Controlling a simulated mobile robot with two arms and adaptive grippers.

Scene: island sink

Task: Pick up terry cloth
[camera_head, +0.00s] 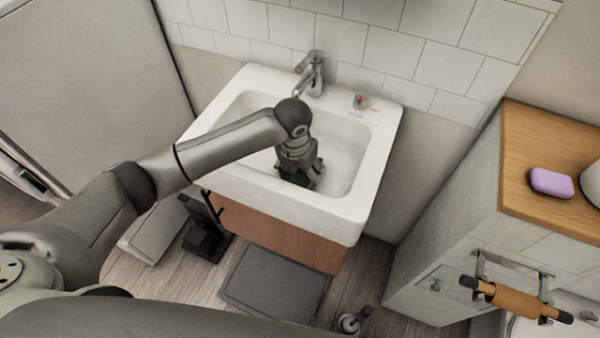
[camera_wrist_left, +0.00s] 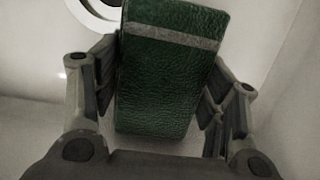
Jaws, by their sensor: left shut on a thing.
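The terry cloth (camera_wrist_left: 165,80) is a dark green, textured block with a pale grey stripe, seen large in the left wrist view. My left gripper (camera_wrist_left: 160,95) has a finger on each side of it and is shut on it. In the head view the left gripper (camera_head: 302,178) points down inside the white sink basin, and a dark green bit of the cloth (camera_head: 292,177) shows beside the fingers. The gripper hides most of the cloth there. I cannot tell whether the cloth touches the basin floor. My right gripper is in neither view.
The white sink (camera_head: 300,207) has raised walls around the gripper, with a faucet (camera_head: 312,72) at its back. A small item with red (camera_head: 361,101) sits on the back right rim. A wooden counter (camera_head: 545,140) at right holds a purple soap-like block (camera_head: 551,183).

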